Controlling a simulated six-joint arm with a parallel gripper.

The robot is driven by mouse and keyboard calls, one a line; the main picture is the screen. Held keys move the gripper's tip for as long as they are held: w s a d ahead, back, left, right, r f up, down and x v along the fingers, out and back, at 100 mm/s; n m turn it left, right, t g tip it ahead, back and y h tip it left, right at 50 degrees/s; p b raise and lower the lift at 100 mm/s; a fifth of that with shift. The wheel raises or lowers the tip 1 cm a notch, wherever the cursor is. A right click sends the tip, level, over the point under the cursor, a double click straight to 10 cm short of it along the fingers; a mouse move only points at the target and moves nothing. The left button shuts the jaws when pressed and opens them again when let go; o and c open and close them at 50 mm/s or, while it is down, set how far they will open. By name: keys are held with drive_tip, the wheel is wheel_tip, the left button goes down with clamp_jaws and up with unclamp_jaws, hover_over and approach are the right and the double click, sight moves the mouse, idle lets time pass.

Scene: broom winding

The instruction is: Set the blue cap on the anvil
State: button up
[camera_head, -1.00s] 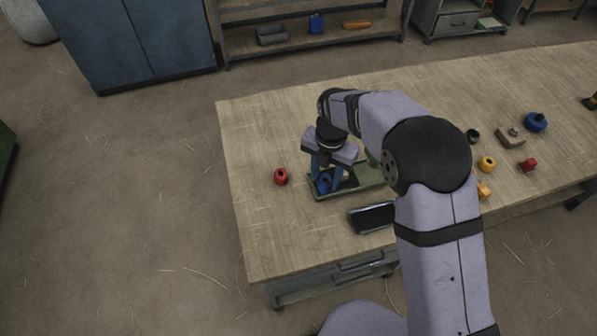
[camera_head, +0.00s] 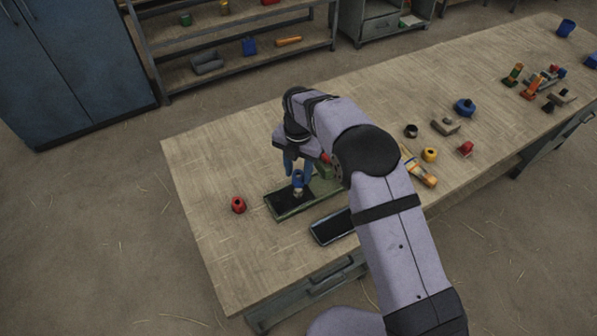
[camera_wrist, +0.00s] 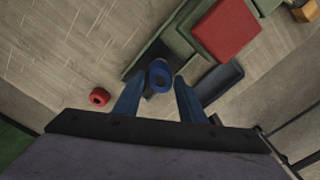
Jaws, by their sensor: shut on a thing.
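The blue cap (camera_head: 298,179) is between the blue fingers of my gripper (camera_head: 298,174), which is shut on it. It is over the black-floored green tray-like base (camera_head: 282,211); in the wrist view the cap (camera_wrist: 158,77) shows its round dark opening. A small pale piece shows just below the cap in the head view; I cannot tell whether they touch. A red block (camera_wrist: 226,29) stands on the green fixture beside the gripper, partly hidden by my arm in the head view. I cannot pick out the anvil with certainty.
A red cap (camera_head: 238,205) stands left of the green base. A dark shallow tray (camera_head: 332,227) lies in front of it. Right of my arm are a black ring (camera_head: 411,131), a yellow cap (camera_head: 429,155) and a grey block (camera_head: 445,126).

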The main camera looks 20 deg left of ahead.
sight(298, 190)
drive_tip(key=shift+f+b, duration=1.8)
drive_tip(key=shift+f, duration=1.05)
drive_tip(key=shift+f+b, duration=0.3)
drive_tip(key=shift+f, duration=0.35)
drive_tip(key=o, duration=0.8)
drive_tip(key=shift+c, duration=0.2)
drive_tip(key=shift+r, duration=0.1)
drive_tip(key=shift+r+p, duration=3.7)
drive_tip(key=shift+r, duration=1.8)
